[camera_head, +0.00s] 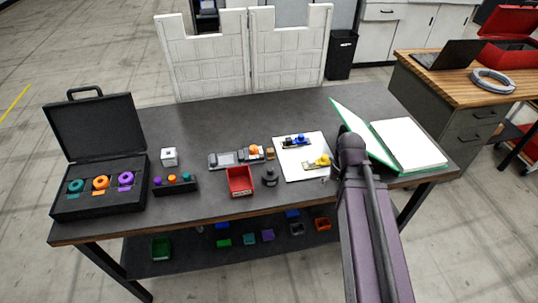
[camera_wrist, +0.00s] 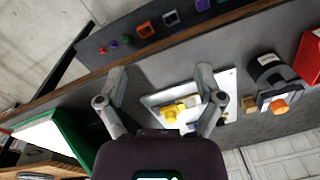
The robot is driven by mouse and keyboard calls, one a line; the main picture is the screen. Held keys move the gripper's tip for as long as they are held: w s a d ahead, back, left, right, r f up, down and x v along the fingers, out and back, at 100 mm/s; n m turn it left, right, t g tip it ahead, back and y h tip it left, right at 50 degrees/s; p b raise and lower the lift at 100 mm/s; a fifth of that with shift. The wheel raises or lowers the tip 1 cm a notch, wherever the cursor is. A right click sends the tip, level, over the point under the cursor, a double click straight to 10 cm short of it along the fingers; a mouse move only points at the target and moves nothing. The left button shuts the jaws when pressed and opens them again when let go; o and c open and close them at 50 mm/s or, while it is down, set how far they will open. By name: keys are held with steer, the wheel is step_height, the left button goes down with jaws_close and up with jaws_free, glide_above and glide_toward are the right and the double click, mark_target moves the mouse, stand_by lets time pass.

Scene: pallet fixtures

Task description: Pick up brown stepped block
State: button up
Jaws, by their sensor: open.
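The brown stepped block (camera_head: 270,154) looks like a small tan-brown piece on the dark table, just left of the white board (camera_head: 288,174). In the wrist view the block (camera_wrist: 249,104) lies right of my gripper (camera_wrist: 162,74), beyond the right finger and beside the board (camera_wrist: 152,101). Its steps are too small to make out. My gripper is open with its fingers wide apart, above the table and part of the board, and nothing is between the fingertips. In the head view my arm hides most of the gripper.
On the board are a yellow part (camera_head: 318,161) and a blue part (camera_head: 296,141). A grey device with an orange knob (camera_head: 253,150) stands close left of the block.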

steer(key=w+a+m+t+y+b, duration=0.1)
steer(key=w+a+m+y+b, duration=0.4)
steer(key=w+m, duration=0.4)
steer(key=w+a+r+m+t+y+b, duration=0.1)
steer(key=w+a+m+y+b, duration=0.3)
steer(key=w+a+m+y, duration=0.3)
steer(key=shift+w+a+r+m+y+b, duration=0.15)
steer(key=shift+w+a+m, duration=0.6)
steer(key=shift+w, duration=1.15)
steer(key=shift+w+a+m+y+b, duration=0.25)
steer(key=shift+w+a+m, duration=0.5)
steer(key=shift+w, duration=1.15)
steer(key=shift+d, duration=0.1)
steer(key=b, duration=0.8)
glide_toward(271, 150)
steer(key=x, duration=0.3)
steer(key=shift+s+d, duration=0.1)
steer(key=shift+b+x, duration=0.5)
steer(key=shift+x, duration=0.7)
